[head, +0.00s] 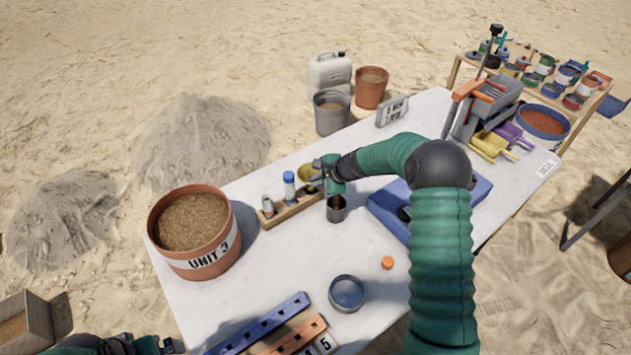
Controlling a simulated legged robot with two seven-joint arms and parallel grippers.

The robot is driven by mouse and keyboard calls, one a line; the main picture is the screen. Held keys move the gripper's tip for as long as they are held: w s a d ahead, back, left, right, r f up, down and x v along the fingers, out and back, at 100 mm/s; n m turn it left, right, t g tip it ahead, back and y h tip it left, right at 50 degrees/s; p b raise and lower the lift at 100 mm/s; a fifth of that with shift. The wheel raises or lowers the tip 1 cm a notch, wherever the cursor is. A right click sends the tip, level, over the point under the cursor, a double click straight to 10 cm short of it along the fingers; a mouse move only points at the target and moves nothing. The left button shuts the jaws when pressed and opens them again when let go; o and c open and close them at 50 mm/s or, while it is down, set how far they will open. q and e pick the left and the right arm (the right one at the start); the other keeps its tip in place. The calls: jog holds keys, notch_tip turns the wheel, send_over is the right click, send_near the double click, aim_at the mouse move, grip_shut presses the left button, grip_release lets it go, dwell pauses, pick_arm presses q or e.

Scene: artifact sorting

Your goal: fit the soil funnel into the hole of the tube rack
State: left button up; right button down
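The tube rack (284,215) is a narrow wooden block on the white table, behind the middle of its left half. A blue-capped tube (289,186) and a shorter pale tube (267,205) stand in it. A yellow, round-rimmed piece that looks like the soil funnel (306,172) shows at the rack's right end; its lower part is hidden. My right gripper (320,171) is right beside its rim, pointing left; whether the fingers close on it is too small to tell. My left gripper (168,346) is low at the bottom left, away from the rack, its fingers unclear.
A large soil pot (202,262) is left of the rack. A blue tray (386,220), a round dish (347,292) and an orange cap (387,262) lie right and front. Clear tabletop lies in front of the rack.

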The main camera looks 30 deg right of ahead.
jog(key=shift+f+b, duration=0.6)
jog(key=shift+f, duration=0.05)
jog(key=c, duration=1.6)
grip_release()
jog(key=shift+o, duration=0.2)
jog(key=v, duration=1.7)
jog(key=shift+w, duration=0.15)
jog(key=shift+a, duration=0.15)
